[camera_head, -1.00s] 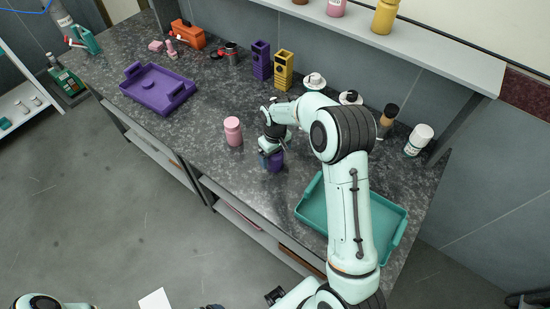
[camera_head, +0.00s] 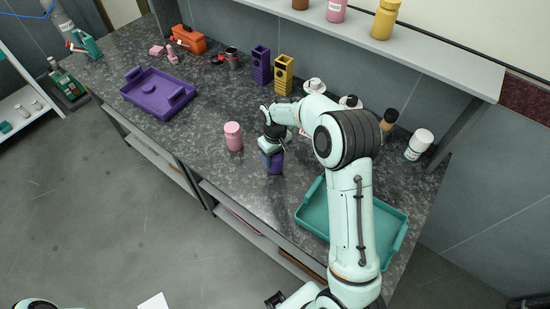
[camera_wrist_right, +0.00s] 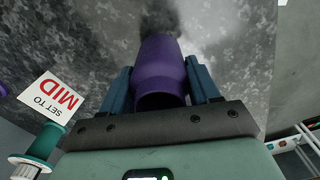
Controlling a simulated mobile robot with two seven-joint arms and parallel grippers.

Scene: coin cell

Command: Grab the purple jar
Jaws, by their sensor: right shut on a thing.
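The purple jar (camera_head: 275,164) is near the front edge of the dark speckled worktop, right of the pink jar. My right gripper (camera_head: 271,154) is shut on it from above, hiding its upper part. In the right wrist view the purple jar (camera_wrist_right: 162,68) sits between the two blue fingers (camera_wrist_right: 160,90), one on each side. I cannot tell whether its far end touches the worktop. My left gripper is not in view.
A pink jar (camera_head: 233,136) stands close to the left. A teal tray (camera_head: 311,207) lies to the right, partly under my right arm. A purple tray (camera_head: 137,98) lies at left. Yellow (camera_head: 283,75) and purple (camera_head: 261,65) holders stand behind. A shelf (camera_head: 450,64) overhangs the back.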

